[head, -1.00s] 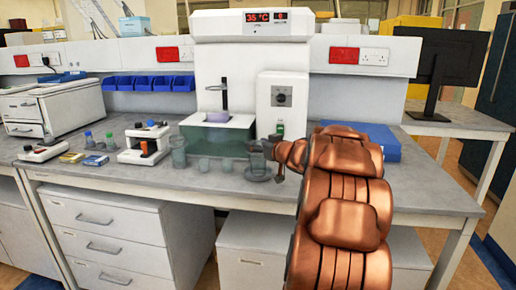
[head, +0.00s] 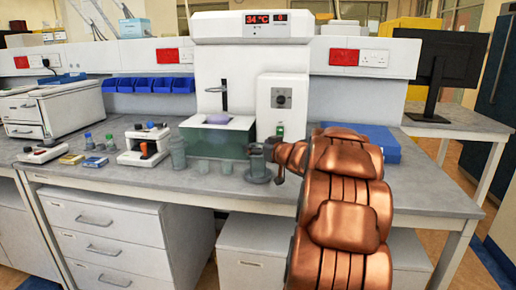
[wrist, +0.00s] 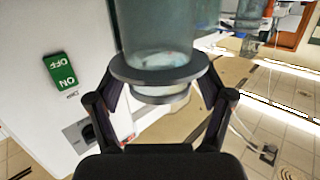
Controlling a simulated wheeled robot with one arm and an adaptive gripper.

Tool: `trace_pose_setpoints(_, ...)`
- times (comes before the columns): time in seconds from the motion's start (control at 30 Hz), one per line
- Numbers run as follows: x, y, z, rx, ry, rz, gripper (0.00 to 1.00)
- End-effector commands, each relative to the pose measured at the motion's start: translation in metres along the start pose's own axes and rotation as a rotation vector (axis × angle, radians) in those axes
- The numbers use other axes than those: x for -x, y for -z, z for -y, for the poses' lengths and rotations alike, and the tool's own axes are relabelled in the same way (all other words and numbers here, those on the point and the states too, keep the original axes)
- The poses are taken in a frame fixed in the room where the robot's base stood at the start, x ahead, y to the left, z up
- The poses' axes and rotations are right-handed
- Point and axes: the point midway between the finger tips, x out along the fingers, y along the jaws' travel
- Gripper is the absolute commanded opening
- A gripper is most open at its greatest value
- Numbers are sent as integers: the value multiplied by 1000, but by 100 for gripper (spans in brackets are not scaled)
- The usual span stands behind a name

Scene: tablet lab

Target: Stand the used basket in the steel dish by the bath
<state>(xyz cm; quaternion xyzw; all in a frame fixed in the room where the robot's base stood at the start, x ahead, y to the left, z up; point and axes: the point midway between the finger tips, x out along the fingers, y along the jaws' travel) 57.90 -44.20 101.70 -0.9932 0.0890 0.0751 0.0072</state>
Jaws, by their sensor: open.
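A clear cylinder with a grey collar, apparently the used basket (head: 257,162), stands upright in a low round grey dish (head: 258,178) in front of the bath. In the wrist view, which is upside down, the basket (wrist: 160,40) and its collar show between my fingers. My gripper (head: 272,150) is at the basket's upper part from the right. In the wrist view my gripper (wrist: 160,85) is open, with one finger on each side of the collar. Whether the fingers touch it is unclear. The water bath (head: 215,138) is behind and left.
The bath's control box (head: 281,98) is behind my gripper. A blue case (head: 362,140) lies behind my arm. A white instrument (head: 145,145) stands further left. The bench front edge is close.

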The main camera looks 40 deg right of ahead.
Motion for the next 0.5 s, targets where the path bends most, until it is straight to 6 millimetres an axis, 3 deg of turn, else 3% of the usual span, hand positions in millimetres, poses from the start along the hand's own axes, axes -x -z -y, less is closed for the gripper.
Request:
trace_pose_setpoints(0.17,18,3,-1,1,-2,-3,80)
trace_pose_setpoints(0.5,80,2,-1,1,-4,-1,80)
